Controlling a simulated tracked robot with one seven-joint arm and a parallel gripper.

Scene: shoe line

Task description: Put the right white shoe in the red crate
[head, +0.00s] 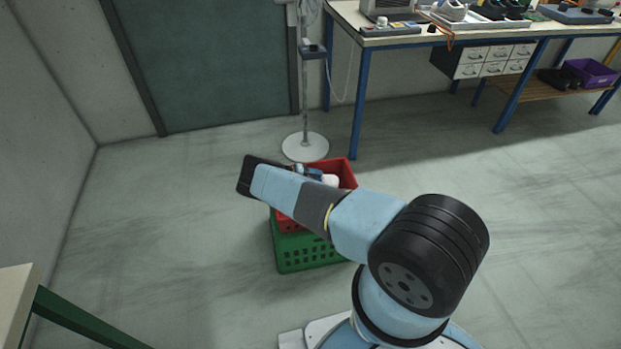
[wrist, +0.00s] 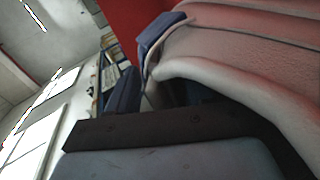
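The red crate (head: 340,166) sits on top of a green crate on the floor, partly hidden behind my arm. A white item (head: 330,180) with bluish parts beside it shows inside the crate; it looks like a shoe, but which one I cannot tell. In the wrist view a pale shoe (wrist: 240,50) with a dark blue tab fills the right side, very close, with a red surface (wrist: 125,18) behind it. My arm reaches over the crate. The fingers are mostly hidden, so whether they are open or hold the shoe is unclear.
The green crate (head: 305,252) supports the red one. A white round stand base (head: 305,147) is just behind. A workbench (head: 400,40) with shoes on it stands at the back right, with a purple bin (head: 592,72) on its lower shelf. The floor at left is clear.

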